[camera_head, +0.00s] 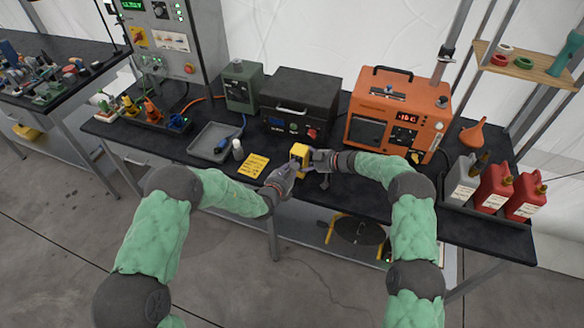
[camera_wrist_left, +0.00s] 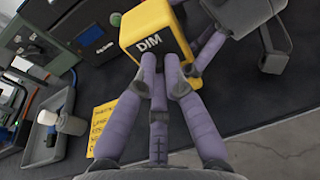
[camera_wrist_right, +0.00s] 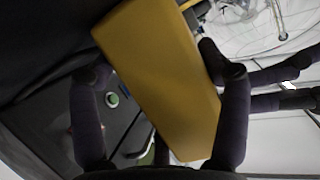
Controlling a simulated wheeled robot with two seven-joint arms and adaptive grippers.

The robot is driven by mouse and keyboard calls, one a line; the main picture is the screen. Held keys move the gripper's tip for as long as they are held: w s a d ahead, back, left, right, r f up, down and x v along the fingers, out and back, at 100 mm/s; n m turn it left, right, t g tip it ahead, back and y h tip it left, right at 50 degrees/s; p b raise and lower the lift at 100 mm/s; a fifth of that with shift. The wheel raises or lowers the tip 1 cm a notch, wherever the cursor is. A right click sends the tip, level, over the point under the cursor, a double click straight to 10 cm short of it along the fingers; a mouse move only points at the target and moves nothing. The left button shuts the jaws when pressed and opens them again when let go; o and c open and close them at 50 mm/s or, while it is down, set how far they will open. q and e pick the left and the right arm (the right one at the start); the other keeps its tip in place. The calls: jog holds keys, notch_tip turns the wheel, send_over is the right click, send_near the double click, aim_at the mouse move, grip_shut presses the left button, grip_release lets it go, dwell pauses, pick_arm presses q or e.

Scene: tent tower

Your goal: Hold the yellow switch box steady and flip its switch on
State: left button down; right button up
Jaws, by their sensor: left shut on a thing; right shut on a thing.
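The yellow switch box (camera_head: 298,151) is near the table's front edge, in front of the black power unit. My right gripper (camera_head: 316,161) is shut on it from the right. In the right wrist view the box's plain yellow side (camera_wrist_right: 160,80) lies between the fingers. My left gripper (camera_head: 287,172) is at the box's near side.
A yellow note (camera_head: 253,165), a white bottle (camera_head: 238,150) and a grey tray (camera_head: 205,142) lie to the left. Behind stand the black unit (camera_head: 300,88) and an orange heater-like unit (camera_head: 362,100). Red canisters (camera_head: 497,190) stand at the right.

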pick_arm(q)
jog(key=shift+w+a+r, duration=0.1)
jog(key=shift+a+r, duration=0.05)
jog(key=shift+r, duration=0.25)
pick_arm(e)
jog(key=shift+s+a+f, duration=0.1)
jog(key=shift+s+a, duration=0.1)
jog(key=shift+s, duration=0.05)
pick_arm(q)
jog(key=c, duration=1.6)
grip_release()
jog(key=shift+f, duration=0.15)
jog(key=shift+s+g+y, duration=0.2)
jog(key=shift+g+y, duration=0.1)
pick_arm(e)
jog(key=shift+w+d, duration=0.1)
pick_arm(q)
jog(key=v, duration=1.1)
jog(key=shift+s+a, duration=0.15)
jog(key=shift+s, duration=0.2)
